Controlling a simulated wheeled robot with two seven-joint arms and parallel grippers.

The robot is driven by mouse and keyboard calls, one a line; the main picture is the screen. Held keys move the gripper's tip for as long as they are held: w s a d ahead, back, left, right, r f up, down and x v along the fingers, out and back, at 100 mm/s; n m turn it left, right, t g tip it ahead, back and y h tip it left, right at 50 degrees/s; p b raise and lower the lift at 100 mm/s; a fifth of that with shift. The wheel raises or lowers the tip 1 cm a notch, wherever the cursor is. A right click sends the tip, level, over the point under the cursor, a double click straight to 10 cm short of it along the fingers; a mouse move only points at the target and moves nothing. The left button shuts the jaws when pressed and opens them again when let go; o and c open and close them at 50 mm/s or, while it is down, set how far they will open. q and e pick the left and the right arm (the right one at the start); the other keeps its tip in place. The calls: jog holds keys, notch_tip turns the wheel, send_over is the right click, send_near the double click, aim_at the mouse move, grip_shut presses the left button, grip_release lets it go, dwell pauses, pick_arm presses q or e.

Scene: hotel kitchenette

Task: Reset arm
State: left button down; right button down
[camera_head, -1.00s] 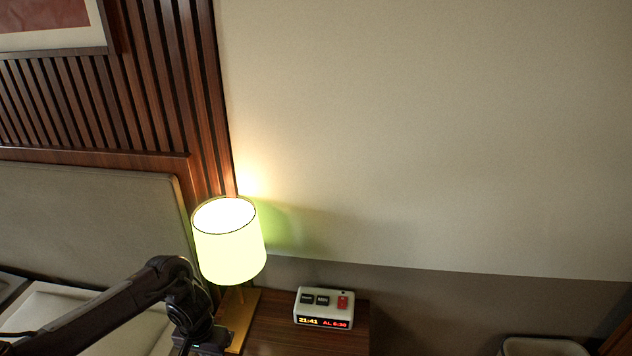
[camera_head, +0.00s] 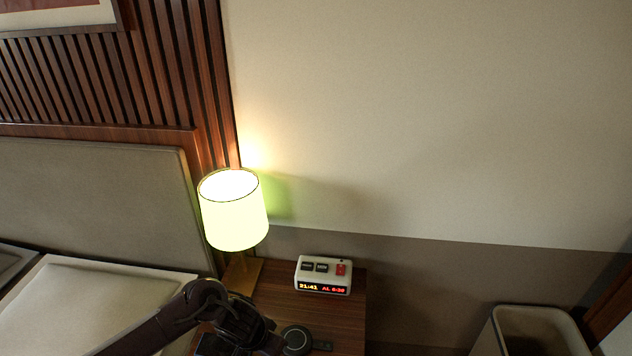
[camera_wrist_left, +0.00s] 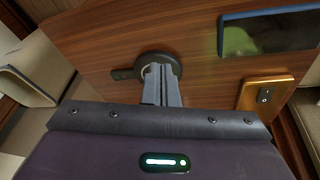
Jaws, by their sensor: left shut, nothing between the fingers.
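My left arm reaches in from the lower left of the head view, with its wrist in front of the nightstand (camera_head: 335,308). The fingertips are hidden there. In the left wrist view my left gripper (camera_wrist_left: 162,88) shows its two fingers together, empty. They point toward a dark round object with a short handle (camera_wrist_left: 124,74), over the wooden top. I cannot tell whether they touch it. The round object also shows in the head view (camera_head: 297,339), just right of my wrist. My right gripper is in neither view.
A lit lamp (camera_head: 234,215) stands behind my left wrist; its gold base with a switch shows in the wrist view (camera_wrist_left: 252,98). A white alarm clock (camera_head: 323,275) is to its right. A bin (camera_head: 540,318) stands right; a bed is left.

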pick_arm(q)
jog(key=s+d+r+t+h, duration=0.2)
jog(key=s+d+r+t, duration=0.2)
jog(key=d+r, duration=0.45)
jog(key=s+a+r+n+g+y, duration=0.1)
jog(key=s+a+r+n+y, duration=0.1)
jog(key=s+a, duration=0.55)
jog(key=s+a+r+n+g+y, duration=0.2)
jog(key=s+a, duration=0.3)
jog(key=a, duration=0.5)
notch_tip(320, 180, down, 31)
jog(key=s+g, duration=0.1)
jog(key=s, duration=0.1)
jog(key=s+a+f, duration=0.1)
jog(key=s+f, duration=0.7)
jog(key=s, duration=0.1)
jog(key=s+a+f+m+g, duration=0.1)
jog(key=s+a+f, duration=0.1)
jog(key=s+f, duration=0.7)
jog(key=shift+s+a+f, duration=0.3)
jog(key=shift+s, duration=0.25)
